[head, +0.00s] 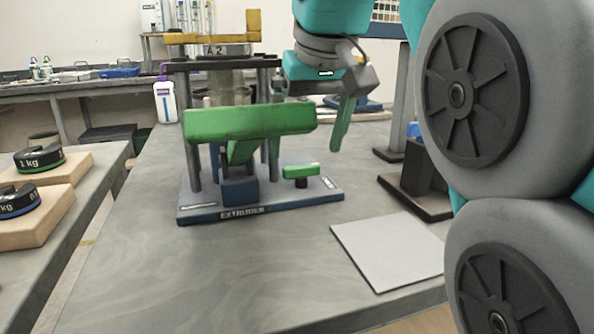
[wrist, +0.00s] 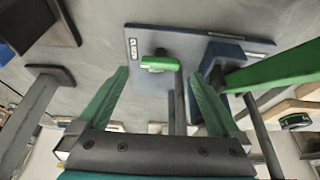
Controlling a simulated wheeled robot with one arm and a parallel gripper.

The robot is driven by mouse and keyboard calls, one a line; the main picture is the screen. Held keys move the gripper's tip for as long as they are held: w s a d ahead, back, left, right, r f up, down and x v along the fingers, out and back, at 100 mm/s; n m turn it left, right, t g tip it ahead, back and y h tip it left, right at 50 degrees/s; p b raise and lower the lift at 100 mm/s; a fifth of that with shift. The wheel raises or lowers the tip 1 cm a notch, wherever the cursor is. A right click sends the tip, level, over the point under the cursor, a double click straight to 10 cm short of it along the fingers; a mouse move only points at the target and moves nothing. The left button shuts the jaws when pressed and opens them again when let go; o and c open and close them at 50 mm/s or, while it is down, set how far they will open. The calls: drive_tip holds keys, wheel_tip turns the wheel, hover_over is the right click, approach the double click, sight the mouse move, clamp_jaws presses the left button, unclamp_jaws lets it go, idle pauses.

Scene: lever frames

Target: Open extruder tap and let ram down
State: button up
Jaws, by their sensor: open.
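The extruder stands on a blue base plate (head: 210,212) labelled EXTRUDER. Its tap has a small green handle (head: 300,170) on a dark stem at the plate's right side. A large green lever (head: 250,123) crosses the front of the frame above a blue block. A yellow bar (head: 210,39) and a grey part marked A 2 sit on top. My gripper (head: 339,146) hangs to the right of the lever, above and behind the tap. In the wrist view its green fingers (wrist: 159,73) are apart and empty, with the tap handle (wrist: 160,63) showing between their tips. Contact is not visible.
A pale square plate (head: 388,250) lies at the table's front right. A dark stand (head: 415,190) is beside the extruder. A white bottle (head: 165,98) stands at back left. Black weights (head: 38,158) on wooden blocks are on the left table. The table's front left is clear.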

sight(302, 166)
drive_tip(key=shift+x, duration=2)
drive_tip(key=shift+c, duration=0.4)
drive_tip(key=c, duration=1.2)
